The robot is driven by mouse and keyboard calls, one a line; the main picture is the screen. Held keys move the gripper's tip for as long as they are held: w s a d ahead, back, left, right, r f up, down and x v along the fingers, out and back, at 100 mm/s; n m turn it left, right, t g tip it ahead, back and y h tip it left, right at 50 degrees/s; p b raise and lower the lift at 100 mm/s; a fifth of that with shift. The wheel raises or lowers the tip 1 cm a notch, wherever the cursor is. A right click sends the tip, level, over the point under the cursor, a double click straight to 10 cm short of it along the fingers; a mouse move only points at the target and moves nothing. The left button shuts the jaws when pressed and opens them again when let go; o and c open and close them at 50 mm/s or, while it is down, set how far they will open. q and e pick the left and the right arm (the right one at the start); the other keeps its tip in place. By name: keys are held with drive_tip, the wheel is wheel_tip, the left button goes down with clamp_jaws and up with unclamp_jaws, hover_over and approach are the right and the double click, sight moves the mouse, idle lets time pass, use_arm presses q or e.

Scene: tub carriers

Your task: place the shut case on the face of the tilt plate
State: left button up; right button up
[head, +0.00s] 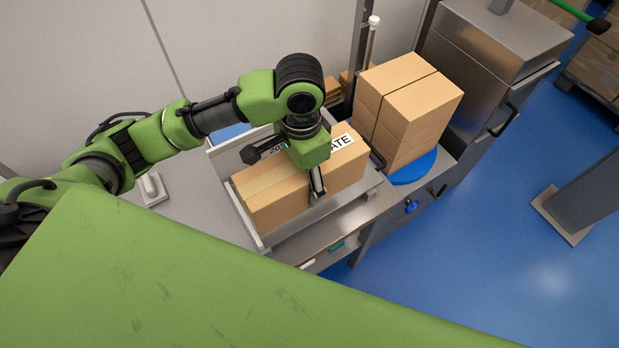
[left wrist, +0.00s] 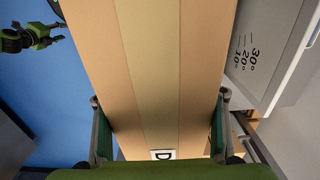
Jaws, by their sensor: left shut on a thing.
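The shut case is a long brown cardboard box (head: 275,197) with a tape strip along its top and a white label. My left gripper (head: 317,182) is shut on it across its width, from above. In the left wrist view the case (left wrist: 150,60) lies between the two fingers (left wrist: 160,125). The tilt plate (head: 330,212), a steel tray-like face with raised edges, is directly under the case; whether they touch is hidden.
A stack of brown boxes (head: 408,110) stands on a blue round base (head: 415,168) close right of the case. A panel marked in degrees (left wrist: 265,50) stands beside the case. A steel cabinet (head: 480,75) is behind right. Blue floor at right is mostly open.

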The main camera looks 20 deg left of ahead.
use_arm(q)
drive_tip(key=w+f, duration=0.1)
drive_tip(key=w, duration=0.1)
drive_tip(key=w+f, duration=0.1)
drive_tip(key=w, duration=0.3)
drive_tip(key=shift+w+f+p, duration=0.3)
drive_tip(key=shift+f+p, duration=0.05)
drive_tip(key=shift+f, duration=0.05)
drive_tip(key=w+f, duration=0.1)
drive_tip(key=f, duration=0.1)
drive_tip(key=w+f, duration=0.2)
drive_tip(key=shift+w+f, duration=0.1)
drive_tip(key=shift+w, duration=0.1)
drive_tip(key=shift+w+f, duration=0.4)
drive_tip(key=shift+f, duration=0.1)
wheel_tip(320, 180, down, 3)
drive_tip(key=shift+w+r+p, duration=0.1)
drive_tip(key=shift+r+p, duration=0.05)
drive_tip(key=shift+p, duration=0.55)
drive_tip(key=shift+f, duration=0.3)
use_arm(e)
drive_tip(key=shift+w+d+r, duration=0.15)
drive_tip(key=shift+d+r, duration=0.1)
drive_tip(key=shift+r, duration=0.3)
drive_tip(key=shift+w+d+r, duration=0.15)
drive_tip(key=shift+d+r, duration=0.05)
drive_tip(key=shift+r, duration=0.35)
drive_tip(key=shift+a, duration=0.1)
